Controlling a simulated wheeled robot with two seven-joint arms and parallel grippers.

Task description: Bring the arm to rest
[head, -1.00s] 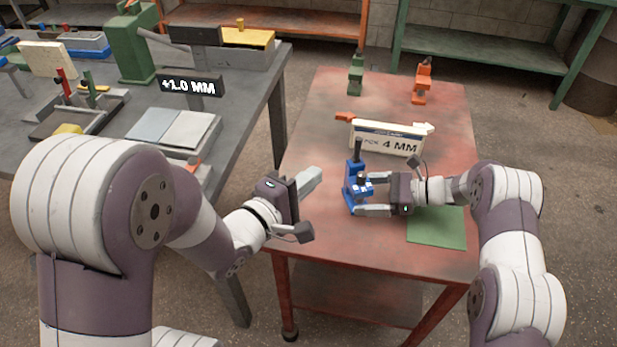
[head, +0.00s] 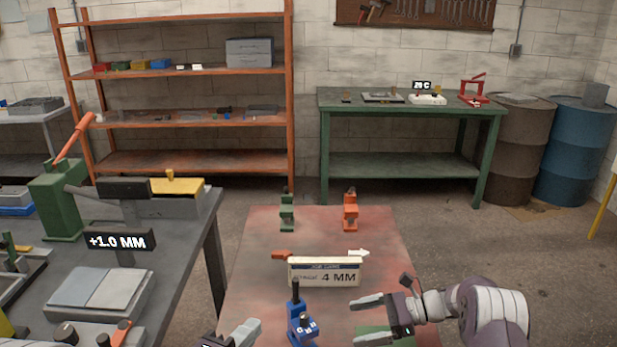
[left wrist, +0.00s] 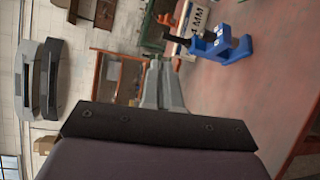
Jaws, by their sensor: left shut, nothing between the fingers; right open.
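My left gripper (head: 248,328) is at the bottom edge of the head view, left of the blue clamp-like device, and is shut and empty. Its closed fingers (left wrist: 160,85) show in the left wrist view. My right gripper (head: 358,309) is open and empty, its fingers pointing left toward the blue device (head: 301,328) with a gap between them. The blue device stands upright on the red table (head: 262,235) and also shows in the left wrist view (left wrist: 222,46). Most of my left arm is out of the head view.
A sign reading 4 MM (head: 325,272) stands behind the blue device. A green device (head: 287,212) and an orange one (head: 350,210) stand at the table's far end. A green mat (head: 372,338) lies under my right gripper. The grey bench (head: 185,250) is at left.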

